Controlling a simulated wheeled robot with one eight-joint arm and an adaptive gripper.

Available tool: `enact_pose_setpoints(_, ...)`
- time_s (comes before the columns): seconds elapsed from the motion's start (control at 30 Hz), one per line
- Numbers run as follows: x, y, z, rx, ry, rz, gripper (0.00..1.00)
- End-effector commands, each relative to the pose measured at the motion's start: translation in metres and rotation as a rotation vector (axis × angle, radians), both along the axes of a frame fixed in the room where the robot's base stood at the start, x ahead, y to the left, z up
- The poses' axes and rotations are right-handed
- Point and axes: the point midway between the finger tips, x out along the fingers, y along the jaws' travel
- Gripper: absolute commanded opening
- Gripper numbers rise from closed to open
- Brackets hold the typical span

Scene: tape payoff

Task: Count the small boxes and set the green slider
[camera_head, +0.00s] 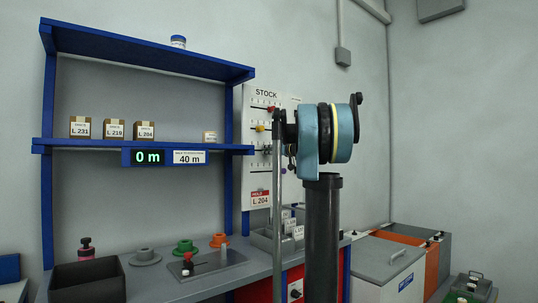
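Three small brown boxes stand in a row on the middle blue shelf, labelled L 231 (80,127), L 219 (114,129) and L 204 (144,130). A smaller, paler box (210,138) stands at the shelf's right end. The white STOCK board (260,175) hangs right of the shelf. It has horizontal slots, a red slider knob (271,108) and a yellow one (260,128). Darker knobs lower down are too small to tell in colour. I cannot make out a green slider; the board's right part is partly covered. My gripper is not recognisable in view.
A blue-and-black jointed assembly on a dark column, perhaps mine, blocks the centre. The display (147,157) reads 0 m, beside a 40 m label (189,157).

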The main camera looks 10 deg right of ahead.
Motion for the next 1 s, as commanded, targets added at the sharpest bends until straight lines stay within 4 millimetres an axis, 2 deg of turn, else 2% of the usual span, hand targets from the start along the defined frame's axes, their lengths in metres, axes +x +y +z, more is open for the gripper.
enact_pose_setpoints(0.17, 0.001, -0.002, 0.000, 0.000, 0.000, -0.001, 0.00)
enact_pose_setpoints(0.47, 0.017, -0.031, 0.000, 0.000, 0.000, -0.003, 0.00)
enact_pose_setpoints(0.73, 0.018, -0.031, 0.000, 0.000, 0.000, 0.000, 0.00)
enact_pose_setpoints(0.77, 0.018, -0.032, 0.000, 0.000, 0.000, 0.000, 0.25)
enact_pose_setpoints(0.83, 0.018, -0.031, 0.000, 0.000, 0.000, 0.000, 0.41)
enact_pose_setpoints(0.87, 0.018, -0.031, 0.000, 0.000, 0.000, 0.000, 0.44)
enact_pose_setpoints(1.0, 0.018, -0.031, 0.000, 0.000, 0.000, 0.000, 0.44)
